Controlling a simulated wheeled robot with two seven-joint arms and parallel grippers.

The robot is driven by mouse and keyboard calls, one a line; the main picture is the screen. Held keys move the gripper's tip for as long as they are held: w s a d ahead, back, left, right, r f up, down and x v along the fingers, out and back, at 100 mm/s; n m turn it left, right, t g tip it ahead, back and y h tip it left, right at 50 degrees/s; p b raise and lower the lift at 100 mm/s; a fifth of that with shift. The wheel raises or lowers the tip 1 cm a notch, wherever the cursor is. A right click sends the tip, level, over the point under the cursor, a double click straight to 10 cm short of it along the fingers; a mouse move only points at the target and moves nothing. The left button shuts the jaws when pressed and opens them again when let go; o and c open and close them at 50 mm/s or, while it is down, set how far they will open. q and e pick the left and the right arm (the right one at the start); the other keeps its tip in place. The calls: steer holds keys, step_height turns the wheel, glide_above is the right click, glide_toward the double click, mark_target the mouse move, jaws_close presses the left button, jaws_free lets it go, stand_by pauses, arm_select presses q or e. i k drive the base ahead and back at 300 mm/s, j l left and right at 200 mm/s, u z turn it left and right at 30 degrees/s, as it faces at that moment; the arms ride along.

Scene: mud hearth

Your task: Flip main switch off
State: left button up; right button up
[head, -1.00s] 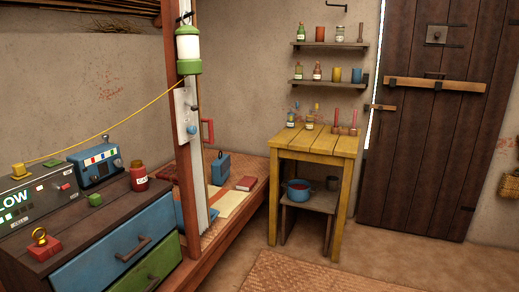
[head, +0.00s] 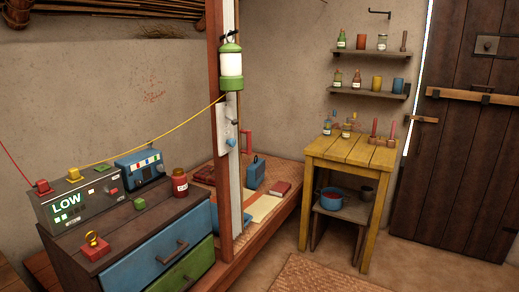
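A pale switch plate (head: 227,122) is fixed to the wooden post, below the hanging lantern. A round blue knob (head: 231,144) sits low on the plate. A red handle (head: 247,142) stands upright just right of the post; I cannot tell what it is mounted on. No part is labelled legibly as the main switch, so I cannot tell which it is or its setting. A grey power box (head: 90,203) on the dresser shows "LOW" on a lit display. Neither of my grippers is in view.
The dresser (head: 150,238) with blue and green drawers stands at front left. A yellow cable (head: 150,141) stretches from the grey box to the post. A low bed (head: 290,186) lies behind the post. A yellow table (head: 355,151) stands right of it. Floor is clear at front right.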

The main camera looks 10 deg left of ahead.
mark_target(115, 190)
steer(key=u, duration=1.4)
